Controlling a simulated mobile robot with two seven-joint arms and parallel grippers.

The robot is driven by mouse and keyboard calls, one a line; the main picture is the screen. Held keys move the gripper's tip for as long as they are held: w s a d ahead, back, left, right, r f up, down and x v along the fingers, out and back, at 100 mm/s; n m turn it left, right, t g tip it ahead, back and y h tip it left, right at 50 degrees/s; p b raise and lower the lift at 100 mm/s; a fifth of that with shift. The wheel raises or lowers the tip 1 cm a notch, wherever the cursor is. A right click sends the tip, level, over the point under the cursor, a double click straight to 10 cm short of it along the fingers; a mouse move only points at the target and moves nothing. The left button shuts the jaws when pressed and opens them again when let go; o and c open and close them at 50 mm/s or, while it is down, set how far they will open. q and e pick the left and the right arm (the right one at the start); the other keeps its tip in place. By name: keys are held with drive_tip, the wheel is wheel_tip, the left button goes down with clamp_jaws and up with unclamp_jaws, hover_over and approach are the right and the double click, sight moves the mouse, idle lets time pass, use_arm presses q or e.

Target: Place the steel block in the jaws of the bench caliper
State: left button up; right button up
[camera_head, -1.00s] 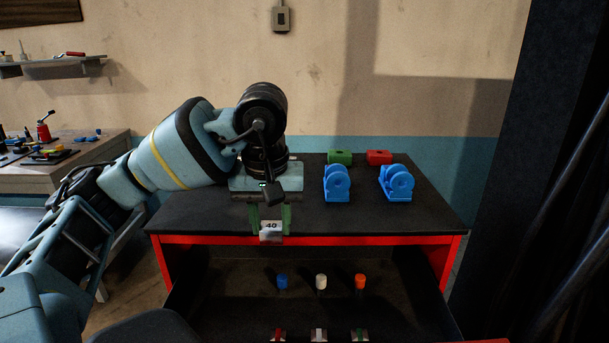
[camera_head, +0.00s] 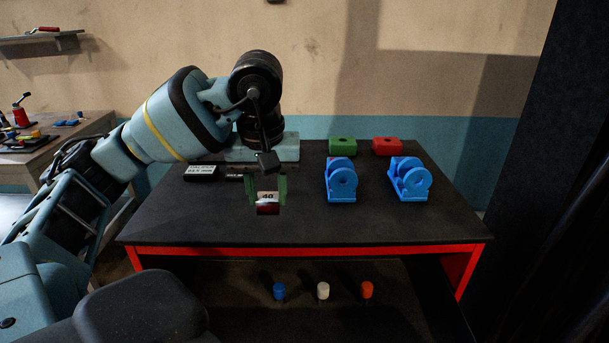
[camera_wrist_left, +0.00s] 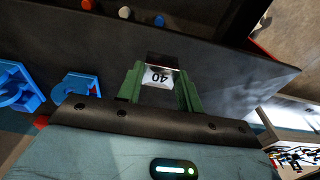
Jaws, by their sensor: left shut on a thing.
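The steel block (camera_head: 268,209) carries a white label reading 40. My left gripper (camera_head: 267,203), with green fingers, is shut on it and holds it over the black bench top. In the left wrist view the block (camera_wrist_left: 160,74) sits between the two green fingers (camera_wrist_left: 160,88). A small black unit with a white label (camera_head: 201,171) lies left of my gripper, its text too small to read surely. It seems to be the bench caliper's readout; its jaws are largely hidden behind my left wrist. My right gripper is out of view.
Two blue fixtures (camera_head: 341,181) (camera_head: 409,181) stand right of the gripper. A green block (camera_head: 342,146) and a red block (camera_head: 387,146) lie behind them. The bench top's front right is clear.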

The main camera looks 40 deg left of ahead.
use_arm(q)
drive_tip(key=shift+w+a, duration=0.1)
drive_tip(key=shift+w, duration=0.35)
drive_tip(key=w+a, duration=0.1)
drive_tip(key=w, duration=0.3)
drive_tip(key=w+a+f, duration=0.1)
drive_tip(key=w, duration=0.4)
drive_tip(key=w+a, duration=0.1)
drive_tip(key=w, duration=0.3)
drive_tip(key=shift+w+a+f+b, duration=0.2)
drive_tip(key=shift+w+a+b, duration=0.15)
drive_tip(key=shift+w+a, duration=0.05)
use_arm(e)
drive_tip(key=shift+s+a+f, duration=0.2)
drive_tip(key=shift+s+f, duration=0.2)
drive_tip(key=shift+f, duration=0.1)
use_arm(q)
drive_tip(key=shift+w+a, duration=0.1)
drive_tip(key=shift+w, duration=0.1)
drive_tip(key=shift+w+f, duration=0.1)
drive_tip(key=shift+f, duration=0.15)
wheel_tip(320, 180, down, 2)
drive_tip(key=shift+f+p, duration=0.15)
drive_tip(key=shift+p, duration=0.15)
drive_tip(key=shift+f, duration=0.3)
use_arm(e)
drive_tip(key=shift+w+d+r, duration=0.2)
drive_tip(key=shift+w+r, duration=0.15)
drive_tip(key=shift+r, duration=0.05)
